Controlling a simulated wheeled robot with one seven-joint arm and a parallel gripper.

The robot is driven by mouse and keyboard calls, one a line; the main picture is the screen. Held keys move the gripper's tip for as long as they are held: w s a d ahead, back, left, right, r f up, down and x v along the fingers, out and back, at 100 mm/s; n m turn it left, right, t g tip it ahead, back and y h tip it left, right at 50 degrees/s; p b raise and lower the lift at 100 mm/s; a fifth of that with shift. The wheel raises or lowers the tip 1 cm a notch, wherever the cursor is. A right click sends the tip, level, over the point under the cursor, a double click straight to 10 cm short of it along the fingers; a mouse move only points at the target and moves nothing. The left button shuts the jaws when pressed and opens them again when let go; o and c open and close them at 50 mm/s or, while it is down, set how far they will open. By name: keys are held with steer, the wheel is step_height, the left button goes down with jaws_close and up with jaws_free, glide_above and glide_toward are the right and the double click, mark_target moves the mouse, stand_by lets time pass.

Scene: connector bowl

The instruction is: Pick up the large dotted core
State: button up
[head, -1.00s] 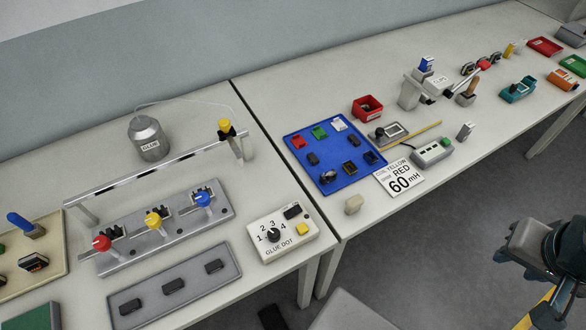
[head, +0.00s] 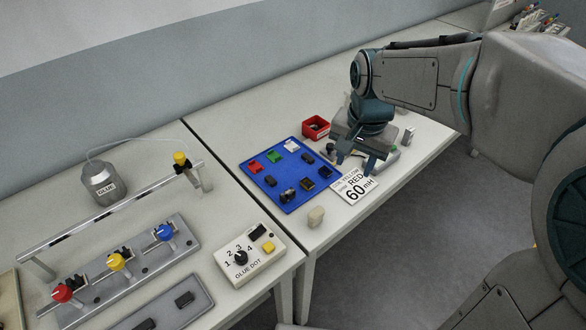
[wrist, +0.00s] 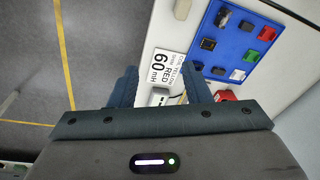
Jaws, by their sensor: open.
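The blue tray (head: 289,172) lies on the right-hand table and holds small red, green, white and dark parts. Several dark block-like cores lie on it, among them one near its front corner (head: 288,196) and one toward its right side (head: 325,172). The tray also shows in the wrist view (wrist: 229,46), with a dark, square-faced core (wrist: 208,44). I cannot make out dots on any core, so I cannot tell which is the large dotted one. My gripper (head: 356,160) is open and empty above the table, just right of the tray. In the wrist view its fingers (wrist: 160,88) are spread apart.
A white card reading RED 60 mH (head: 354,190) lies right of the tray. A red bin (head: 315,126) stands behind it, and a small cream block (head: 316,217) near the table edge. A glue dot box (head: 250,254) sits on the left table.

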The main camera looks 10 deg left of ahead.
steer(key=w+a+f+m+g, duration=0.1)
steer(key=w+a+f, duration=0.1)
steer(key=w+a, duration=0.15)
steer(key=w+a+f+m, duration=0.1)
steer(key=w+a+f, duration=0.2)
steer(key=a, duration=0.2)
steer(key=m+b, duration=0.1)
steer(key=m, duration=0.1)
glide_toward(288, 192)
steer(key=shift+g, duration=0.3)
steer(key=f, duration=0.4)
steer(key=shift+w+f+p, duration=0.1)
steer(key=shift+w+p, duration=0.15)
steer(key=shift+p, duration=0.15)
steer(key=shift+a+f+p, duration=0.2)
steer(key=shift+f+p, duration=0.55)
steer(key=shift+f, duration=1.95)
jaws_close()
